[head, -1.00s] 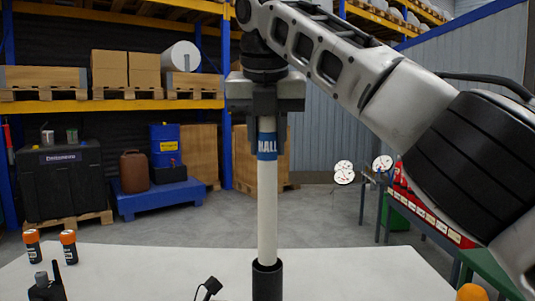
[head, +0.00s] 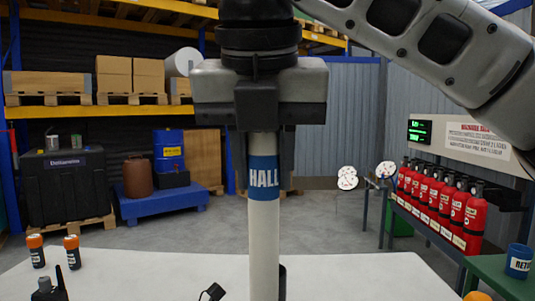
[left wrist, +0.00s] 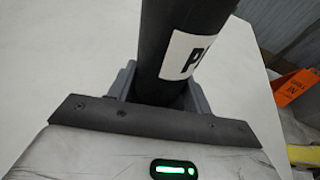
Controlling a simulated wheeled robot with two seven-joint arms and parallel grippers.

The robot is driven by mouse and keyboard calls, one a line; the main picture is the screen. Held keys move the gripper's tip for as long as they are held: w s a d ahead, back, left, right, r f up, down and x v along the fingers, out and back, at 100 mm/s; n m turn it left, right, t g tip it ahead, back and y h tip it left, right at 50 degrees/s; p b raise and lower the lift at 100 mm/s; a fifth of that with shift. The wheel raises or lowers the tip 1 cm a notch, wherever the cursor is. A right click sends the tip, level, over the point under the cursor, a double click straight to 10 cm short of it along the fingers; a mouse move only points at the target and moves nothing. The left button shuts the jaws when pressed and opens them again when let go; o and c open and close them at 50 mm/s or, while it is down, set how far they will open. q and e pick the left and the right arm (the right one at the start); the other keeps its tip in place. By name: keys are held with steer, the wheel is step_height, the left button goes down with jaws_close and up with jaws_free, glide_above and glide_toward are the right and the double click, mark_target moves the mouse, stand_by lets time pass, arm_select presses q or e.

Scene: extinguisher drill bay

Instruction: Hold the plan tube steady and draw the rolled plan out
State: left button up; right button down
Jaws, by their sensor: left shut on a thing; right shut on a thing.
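The rolled plan (head: 263,235) is a long white roll with a blue band marked HALL, upright in the head view. My right gripper (head: 264,150) is shut on its upper part, just above the band. The roll's lower end is below the picture. The black plan tube (head: 283,284) shows only as a narrow strip behind the roll's right side; the roll passes in front of it. In the left wrist view the tube (left wrist: 178,45) carries a white label, partly seen. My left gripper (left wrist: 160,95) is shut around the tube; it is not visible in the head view.
The white table (head: 370,275) has two orange-capped cylinders (head: 54,250) and a radio (head: 48,288) at left. Red extinguishers (head: 440,205) stand on a rack at right, near a blue cup (head: 518,261). The table right of the roll is mostly clear.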

steer(key=shift+s+a, duration=0.1)
steer(key=shift+s, duration=1.15)
arm_select(q)
steer(key=o, duration=0.8)
